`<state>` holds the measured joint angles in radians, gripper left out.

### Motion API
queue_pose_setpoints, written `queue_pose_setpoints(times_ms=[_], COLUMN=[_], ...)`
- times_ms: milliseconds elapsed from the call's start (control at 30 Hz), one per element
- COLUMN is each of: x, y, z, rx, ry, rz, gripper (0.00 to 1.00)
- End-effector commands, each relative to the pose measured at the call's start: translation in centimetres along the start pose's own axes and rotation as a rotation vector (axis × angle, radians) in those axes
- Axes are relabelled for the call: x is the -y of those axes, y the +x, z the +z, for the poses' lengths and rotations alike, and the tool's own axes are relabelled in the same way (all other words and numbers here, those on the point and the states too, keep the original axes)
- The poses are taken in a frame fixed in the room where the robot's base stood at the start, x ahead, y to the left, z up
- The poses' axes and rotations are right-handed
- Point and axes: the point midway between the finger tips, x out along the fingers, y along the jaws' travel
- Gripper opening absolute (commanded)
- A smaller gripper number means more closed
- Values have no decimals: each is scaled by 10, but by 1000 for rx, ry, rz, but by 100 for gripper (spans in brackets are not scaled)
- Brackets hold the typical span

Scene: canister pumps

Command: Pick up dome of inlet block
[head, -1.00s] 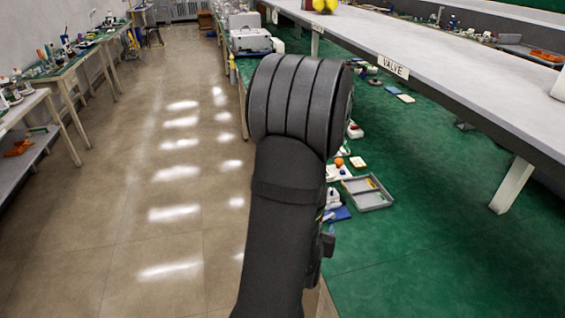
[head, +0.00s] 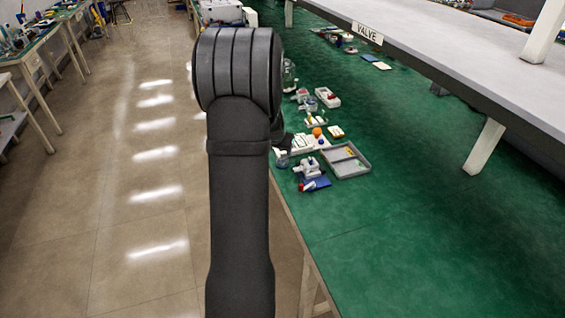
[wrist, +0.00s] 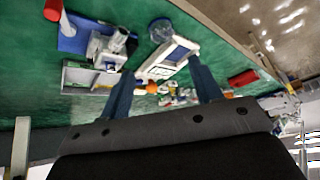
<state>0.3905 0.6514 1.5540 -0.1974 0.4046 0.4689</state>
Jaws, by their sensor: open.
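A small clear round piece, which looks like a dome, stands at the table's left edge in the head view (head: 281,159). A round bluish clear piece (wrist: 160,30) shows beyond my fingertips in the wrist view and looks like the same one. I cannot tell for sure which part is the inlet block. A white and grey block (head: 308,168) sits near a blue piece (head: 315,184); it also shows in the wrist view (wrist: 104,46). My gripper (wrist: 161,68) is open and empty, above the table. In the head view my arm hides most of it.
A white panel (head: 308,143) lies beside the clear piece. A grey tray (head: 362,171), an orange ball (head: 317,131) and several small parts crowd the strip behind. A raised shelf (head: 440,58) runs along the right. The green table (head: 400,240) is bare in front.

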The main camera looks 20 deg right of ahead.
Motion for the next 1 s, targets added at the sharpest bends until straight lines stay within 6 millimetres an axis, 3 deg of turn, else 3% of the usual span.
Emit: queue_pose_setpoints(times_ms=[200,433,1000], x=[23,28,14], y=[-20,-24,80], z=[-30,-35,-19], rx=[103,142,143], ry=[49,70,69], rz=[88,128,127], gripper=[58,58,58])
